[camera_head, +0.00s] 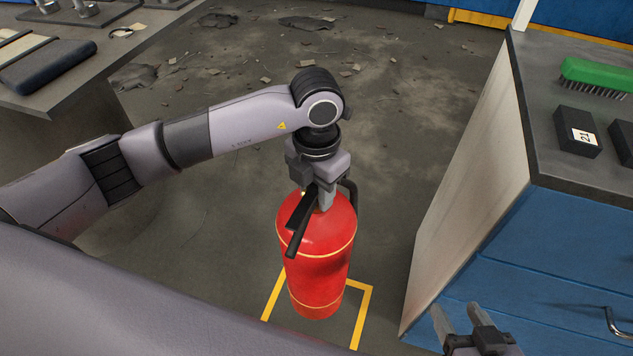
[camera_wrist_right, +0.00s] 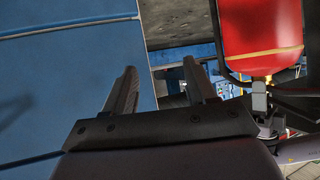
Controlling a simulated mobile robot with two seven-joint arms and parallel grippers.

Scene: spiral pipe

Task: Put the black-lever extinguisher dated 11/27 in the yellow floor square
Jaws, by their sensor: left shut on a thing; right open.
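A red fire extinguisher (camera_head: 318,246) with a black lever hangs upright in my left gripper (camera_head: 322,190), which is shut on its top by the lever and valve. In the head view it covers part of the yellow floor square (camera_head: 369,308), whose corners show on both sides of it. I cannot tell whether its base touches the floor. No date is readable on it. It also shows in the right wrist view (camera_wrist_right: 262,28). My right gripper (camera_head: 462,318) is open and empty beside the blue cabinet, right of the extinguisher; its fingers show in the right wrist view (camera_wrist_right: 158,88).
A blue cabinet (camera_head: 535,255) with a dark top stands at the right. A grey table (camera_head: 60,82) stands at the upper left. Debris (camera_head: 305,23) litters the floor behind.

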